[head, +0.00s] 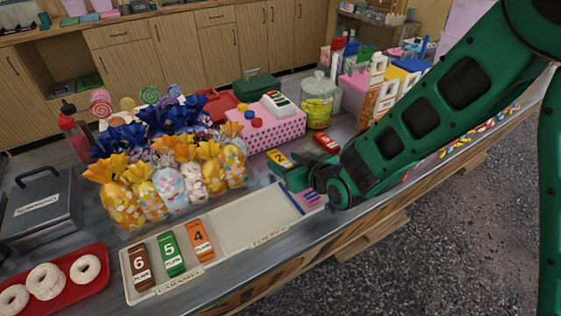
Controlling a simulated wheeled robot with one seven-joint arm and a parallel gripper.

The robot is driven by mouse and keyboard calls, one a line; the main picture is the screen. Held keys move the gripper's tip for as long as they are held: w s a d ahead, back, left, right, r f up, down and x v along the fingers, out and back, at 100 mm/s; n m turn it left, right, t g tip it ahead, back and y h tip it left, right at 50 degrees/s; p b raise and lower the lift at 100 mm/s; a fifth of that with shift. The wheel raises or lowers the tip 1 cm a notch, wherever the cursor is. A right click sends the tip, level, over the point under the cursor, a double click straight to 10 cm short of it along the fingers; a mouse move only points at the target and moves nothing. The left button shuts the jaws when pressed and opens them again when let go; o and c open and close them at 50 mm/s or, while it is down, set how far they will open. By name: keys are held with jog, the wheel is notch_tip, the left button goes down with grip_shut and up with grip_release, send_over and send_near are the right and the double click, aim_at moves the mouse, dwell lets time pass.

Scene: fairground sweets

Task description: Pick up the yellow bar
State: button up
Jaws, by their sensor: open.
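The yellow bar (279,158) lies on the counter, to the right of the wrapped sweets, with a dark number on its label. My gripper (287,174) is open, close in front of the yellow bar and low over the counter. It hides the bar's near part, and I cannot tell whether the fingers touch the bar or stand around it.
A red bar (327,143) lies right of the yellow one. A white tray (238,214) holds brown, green and orange bars at its left; its middle is bare. A pink dotted box (277,134) and a glass jar (318,101) stand behind. Wrapped sweets (208,160) crowd the left.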

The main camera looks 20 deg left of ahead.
jog(key=shift+x, duration=0.85)
jog(key=c, duration=1.2)
jog(key=shift+r, duration=0.1)
jog(key=shift+c, duration=0.2)
